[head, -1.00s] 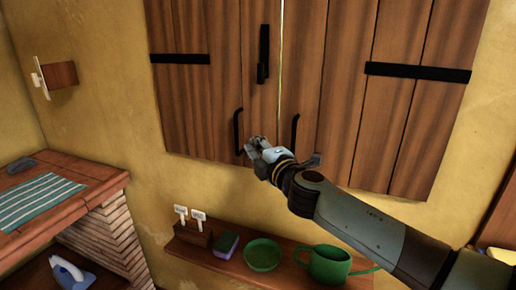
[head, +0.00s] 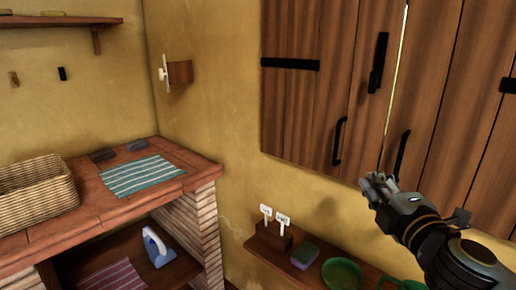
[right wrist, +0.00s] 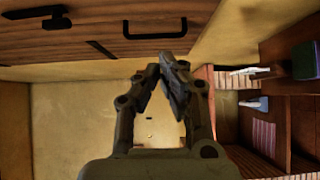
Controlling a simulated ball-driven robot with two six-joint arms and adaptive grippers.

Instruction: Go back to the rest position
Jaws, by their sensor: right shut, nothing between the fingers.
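My right gripper (head: 377,186) is at the right of the head view, in front of the lower part of the wooden cabinet (head: 305,110). Its fingers are together with nothing between them, and they also show shut in the right wrist view (right wrist: 167,62). One black cabinet handle (head: 338,142) is up and left of the fingertips. The other handle (head: 402,153) is just behind and above the gripper. The cabinet doors look closed, with a thin bright gap between them. My left gripper is not in view.
A wooden shelf (head: 262,250) below the cabinet holds a green bowl (head: 342,274), a sponge (head: 304,256) and labelled holders. At left, a brick counter (head: 95,212) carries a wicker basket (head: 38,193) and a striped cloth (head: 141,176). An iron (head: 158,247) stands underneath.

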